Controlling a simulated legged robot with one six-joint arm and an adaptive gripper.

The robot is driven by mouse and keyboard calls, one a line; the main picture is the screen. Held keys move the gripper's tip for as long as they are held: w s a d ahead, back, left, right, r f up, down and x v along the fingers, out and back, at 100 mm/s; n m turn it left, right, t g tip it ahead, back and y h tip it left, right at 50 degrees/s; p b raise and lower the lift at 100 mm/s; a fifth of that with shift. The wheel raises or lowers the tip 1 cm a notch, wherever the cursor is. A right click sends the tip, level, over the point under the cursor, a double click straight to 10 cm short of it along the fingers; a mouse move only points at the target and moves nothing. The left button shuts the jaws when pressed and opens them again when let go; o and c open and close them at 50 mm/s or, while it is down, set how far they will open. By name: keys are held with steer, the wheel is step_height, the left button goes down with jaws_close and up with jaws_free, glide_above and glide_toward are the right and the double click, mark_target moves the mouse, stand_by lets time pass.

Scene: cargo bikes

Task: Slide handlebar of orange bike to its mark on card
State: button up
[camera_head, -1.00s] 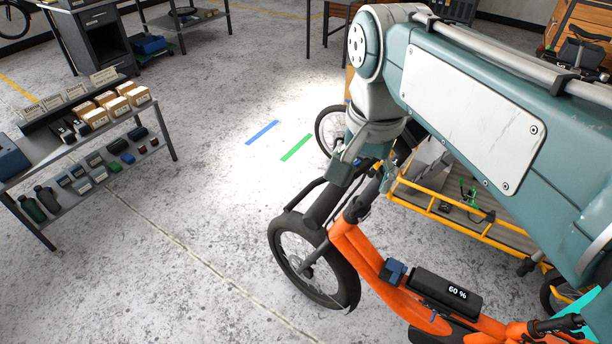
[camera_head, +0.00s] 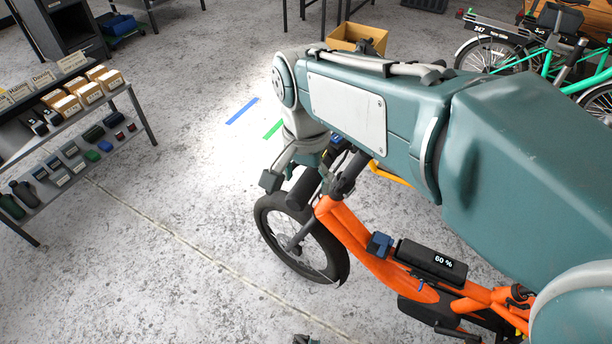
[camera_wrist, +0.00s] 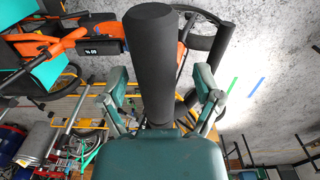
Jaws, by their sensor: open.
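The orange bike (camera_head: 365,255) stands in the lower middle of the head view, its black front wheel toward the left. Its handlebar (camera_head: 303,190) shows as a thick black bar end above the front wheel, partly hidden by my arm. My gripper (camera_head: 298,178) is at this bar end. In the wrist view the black bar (camera_wrist: 152,60) runs between the two spread fingers of my gripper (camera_wrist: 161,85), with visible gaps on both sides. I cannot make out the card or its mark.
A shelf (camera_head: 75,160) with boxes and bottles stands at the left. Blue tape (camera_head: 242,111) and green tape (camera_head: 272,129) lie on open floor. A cardboard box (camera_head: 357,39) and green bikes (camera_head: 545,60) are behind my arm. A battery (camera_head: 432,261) reading 60 % sits on the orange frame.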

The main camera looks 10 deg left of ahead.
steer(key=shift+d+f, duration=0.2)
steer(key=shift+a, duration=0.1)
jaws_close()
steer(key=r, duration=0.1)
steer(key=d+r, duration=0.1)
steer(key=r, duration=0.3)
steer(key=shift+s+d+r, duration=0.25)
steer(key=shift+s, duration=0.05)
steer(key=shift+c, duration=0.6)
jaws_free()
steer(key=shift+o, duration=0.6)
steer(key=shift+f, duration=0.1)
